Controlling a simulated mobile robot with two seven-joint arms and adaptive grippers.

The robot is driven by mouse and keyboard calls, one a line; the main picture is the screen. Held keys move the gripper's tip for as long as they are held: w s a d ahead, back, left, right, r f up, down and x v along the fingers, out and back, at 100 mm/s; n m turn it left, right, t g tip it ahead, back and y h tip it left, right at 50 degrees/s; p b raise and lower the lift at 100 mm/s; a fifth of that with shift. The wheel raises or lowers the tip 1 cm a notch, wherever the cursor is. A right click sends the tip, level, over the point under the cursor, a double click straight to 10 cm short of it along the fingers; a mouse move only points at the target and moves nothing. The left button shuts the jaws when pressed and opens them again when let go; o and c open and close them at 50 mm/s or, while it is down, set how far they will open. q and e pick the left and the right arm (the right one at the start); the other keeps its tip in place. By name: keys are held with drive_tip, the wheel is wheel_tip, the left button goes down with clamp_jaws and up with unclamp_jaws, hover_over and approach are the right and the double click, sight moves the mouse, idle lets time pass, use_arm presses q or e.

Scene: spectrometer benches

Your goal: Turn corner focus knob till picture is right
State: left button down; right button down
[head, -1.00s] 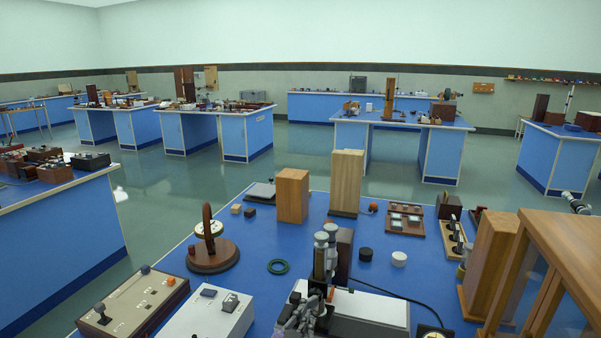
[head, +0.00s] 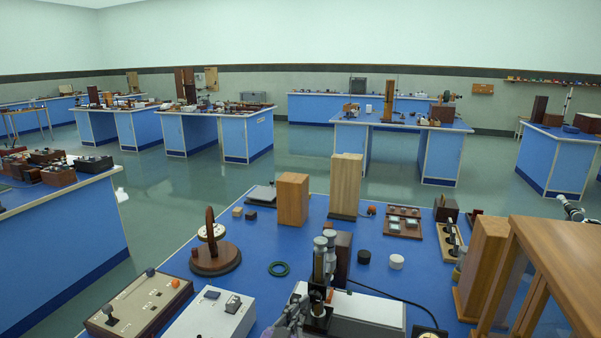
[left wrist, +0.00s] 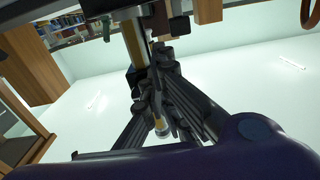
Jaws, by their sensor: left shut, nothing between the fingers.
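A microscope-like instrument (head: 320,272) with a brass tube and black parts stands at the front middle of the near blue bench. My left gripper (head: 291,321) is just left of its lower part at the bottom edge of the head view. In the left wrist view, the shut fingers (left wrist: 155,82) reach up beside the brass tube (left wrist: 134,42) and a dark block-like part (left wrist: 180,25). I cannot tell whether they touch the instrument. The corner focus knob cannot be made out for certain. My right gripper is out of view.
A white-topped box (head: 365,307) sits right of the instrument. Two control boxes, one beige (head: 137,303) and one white (head: 213,315), stand at the front left. A wood-framed case (head: 560,255) fills the right front.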

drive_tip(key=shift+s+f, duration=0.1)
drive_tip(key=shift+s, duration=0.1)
use_arm(q)
drive_tip(key=shift+a+f, duration=0.1)
drive_tip(key=shift+f, duration=0.05)
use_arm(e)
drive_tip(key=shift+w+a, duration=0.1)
